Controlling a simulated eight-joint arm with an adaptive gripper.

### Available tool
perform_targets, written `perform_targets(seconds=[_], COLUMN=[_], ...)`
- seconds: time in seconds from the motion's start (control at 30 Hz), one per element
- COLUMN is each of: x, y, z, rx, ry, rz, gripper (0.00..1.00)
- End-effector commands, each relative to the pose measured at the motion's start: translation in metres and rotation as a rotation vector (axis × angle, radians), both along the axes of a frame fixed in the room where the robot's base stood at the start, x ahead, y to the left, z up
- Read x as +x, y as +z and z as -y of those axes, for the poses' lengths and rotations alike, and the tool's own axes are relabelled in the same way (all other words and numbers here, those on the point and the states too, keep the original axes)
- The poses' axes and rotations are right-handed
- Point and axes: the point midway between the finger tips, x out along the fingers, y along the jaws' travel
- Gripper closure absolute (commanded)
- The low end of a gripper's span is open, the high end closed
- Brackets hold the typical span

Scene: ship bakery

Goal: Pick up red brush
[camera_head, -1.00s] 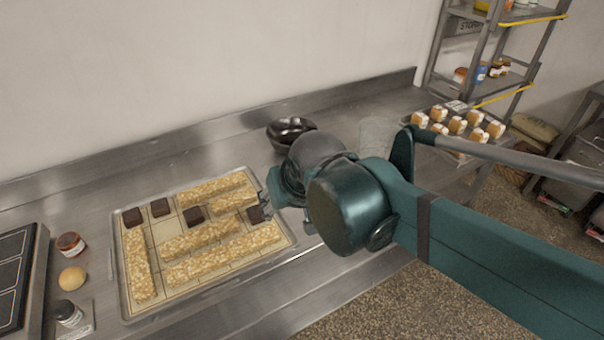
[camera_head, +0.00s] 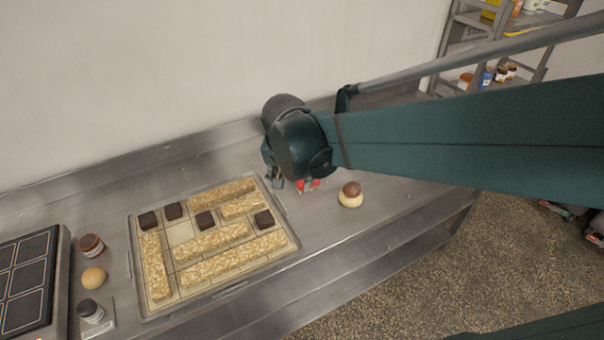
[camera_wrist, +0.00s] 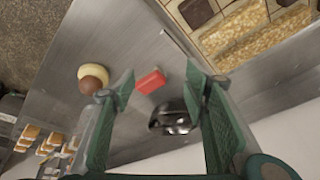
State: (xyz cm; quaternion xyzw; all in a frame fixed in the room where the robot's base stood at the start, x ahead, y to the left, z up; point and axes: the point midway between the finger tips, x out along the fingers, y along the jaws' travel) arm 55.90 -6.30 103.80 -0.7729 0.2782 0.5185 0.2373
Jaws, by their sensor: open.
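The red brush (camera_head: 309,185) lies on the metal counter to the right of the tray, partly hidden by my gripper (camera_head: 288,182) in the head view. In the wrist view the red brush (camera_wrist: 151,81) shows as a small red block between the fingers of my gripper (camera_wrist: 160,82). The fingers are spread apart, with nothing held between them. The gripper appears above the counter, and the brush lies beyond the fingertips. Any handle or bristles cannot be made out.
A cream bun with a brown ball (camera_head: 350,195) stands right of the brush. A dark bowl (camera_wrist: 172,118) sits close to it in the wrist view. A tray (camera_head: 290,247) of bars and brown squares lies left. The counter's front edge is near.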

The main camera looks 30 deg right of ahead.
Motion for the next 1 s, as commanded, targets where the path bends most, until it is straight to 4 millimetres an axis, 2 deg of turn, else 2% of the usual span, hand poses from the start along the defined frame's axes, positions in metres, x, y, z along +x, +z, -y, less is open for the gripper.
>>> perform_targets(seconds=[0.47,1.0], x=[0.041,0.079], y=[-0.006,-0.03], z=[0.025,0.053], rx=[0.005,-0.02], ry=[-0.287,-0.624], rz=[-0.048,-0.071], gripper=[0.55,0.55])
